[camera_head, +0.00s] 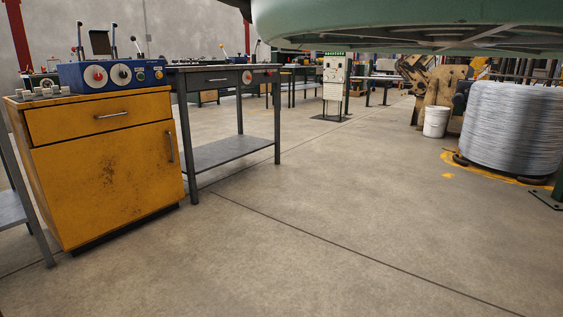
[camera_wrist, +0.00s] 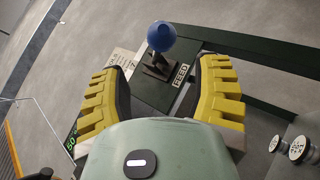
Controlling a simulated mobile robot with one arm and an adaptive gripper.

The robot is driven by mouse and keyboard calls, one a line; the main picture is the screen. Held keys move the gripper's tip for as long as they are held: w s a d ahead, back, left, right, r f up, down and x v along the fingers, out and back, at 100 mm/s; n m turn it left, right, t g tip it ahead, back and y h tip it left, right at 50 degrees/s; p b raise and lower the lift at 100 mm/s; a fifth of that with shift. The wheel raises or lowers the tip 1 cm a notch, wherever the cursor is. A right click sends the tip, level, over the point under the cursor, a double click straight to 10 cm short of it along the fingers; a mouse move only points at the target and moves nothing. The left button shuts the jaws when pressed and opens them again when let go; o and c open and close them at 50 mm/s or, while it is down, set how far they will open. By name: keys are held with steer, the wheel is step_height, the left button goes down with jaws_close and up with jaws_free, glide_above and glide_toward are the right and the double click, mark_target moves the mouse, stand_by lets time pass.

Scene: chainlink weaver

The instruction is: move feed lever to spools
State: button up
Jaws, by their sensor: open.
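The feed lever has a round blue knob (camera_wrist: 161,36) on a short dark stem. It rises from a dark green plate (camera_wrist: 148,92) in the wrist view, beside a label reading FEED (camera_wrist: 181,75). A pale label (camera_wrist: 121,60) on the other side is partly hidden by a finger, and I cannot read it. My gripper (camera_wrist: 165,68) is open, with its yellow ridged fingers either side of the lever in the picture. The knob shows beyond the fingertips, and I see no contact. In the head view I cannot tell this lever, and my gripper does not show.
A dark green beam (camera_wrist: 250,47) runs right from the plate. Pale round knobs (camera_wrist: 297,148) stand at lower right. A yellow cabinet (camera_head: 105,165), grey table (camera_head: 225,154), wire coil (camera_head: 512,130) and white bucket (camera_head: 436,122) stand around clear floor.

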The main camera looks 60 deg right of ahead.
steer(key=v, duration=0.4)
steer(key=shift+s+d+f, duration=0.2)
steer(key=shift+f, duration=0.05)
steer(key=shift+r, duration=0.1)
